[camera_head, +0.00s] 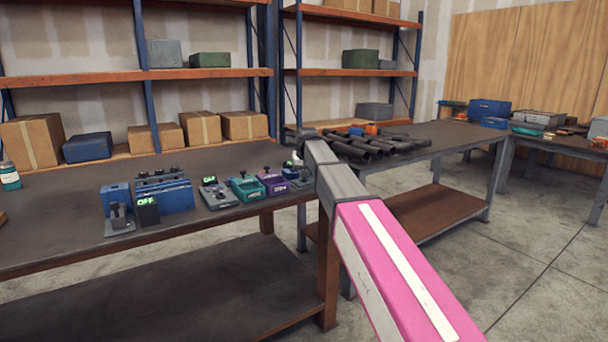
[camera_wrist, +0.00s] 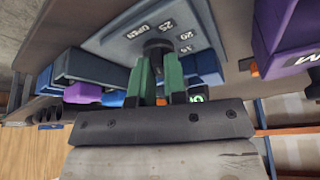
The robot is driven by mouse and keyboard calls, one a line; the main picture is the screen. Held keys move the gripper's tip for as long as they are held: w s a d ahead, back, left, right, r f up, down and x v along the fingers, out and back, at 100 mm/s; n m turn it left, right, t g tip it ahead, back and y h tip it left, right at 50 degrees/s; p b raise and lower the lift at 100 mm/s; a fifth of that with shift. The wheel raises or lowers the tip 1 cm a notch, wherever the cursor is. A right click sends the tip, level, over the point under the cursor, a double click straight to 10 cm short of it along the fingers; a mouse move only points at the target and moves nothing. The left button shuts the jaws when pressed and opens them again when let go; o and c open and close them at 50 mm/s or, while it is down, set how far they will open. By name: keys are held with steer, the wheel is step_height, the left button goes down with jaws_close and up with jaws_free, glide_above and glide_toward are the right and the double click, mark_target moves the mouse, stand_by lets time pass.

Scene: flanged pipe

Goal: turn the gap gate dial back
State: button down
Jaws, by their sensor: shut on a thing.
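The gap gate dial (camera_wrist: 157,46) is a dark round knob on a light grey plate (camera_wrist: 112,38) in the wrist view. The plate carries the marks OPEN, 25, 20 and another number partly hidden by a finger. My gripper (camera_wrist: 160,68) has two green-faced fingers shut on the knob, one on each side. The knob's pointer is hidden, so its setting cannot be told. In the head view, my arm's end reaches the right end of the near bench, and the gripper and dial cannot be made out there.
A purple unit (camera_head: 273,184), a teal unit (camera_head: 246,188) and a grey unit with a lit display (camera_head: 217,193) stand in a row on the near bench (camera_head: 60,218). A blue unit (camera_head: 165,192) stands farther left. Dark pipes (camera_head: 357,147) lie on the bench behind.

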steer(key=shift+f+n+g+y, duration=0.1)
steer(key=shift+n+g+y, duration=0.25)
steer(key=shift+n, duration=0.75)
steer(key=shift+f+n+g+y, duration=0.15)
steer(key=shift+n+y, duration=0.3)
steer(key=shift+n, duration=0.65)
steer(key=shift+r, duration=0.1)
steer(key=c, duration=1.2)
jaws_free()
steer(key=shift+o, duration=0.2)
steer(key=v, duration=1)
steer(key=shift+d+r, duration=0.2)
steer(key=shift+r, duration=0.15)
steer(key=shift+s, duration=0.1)
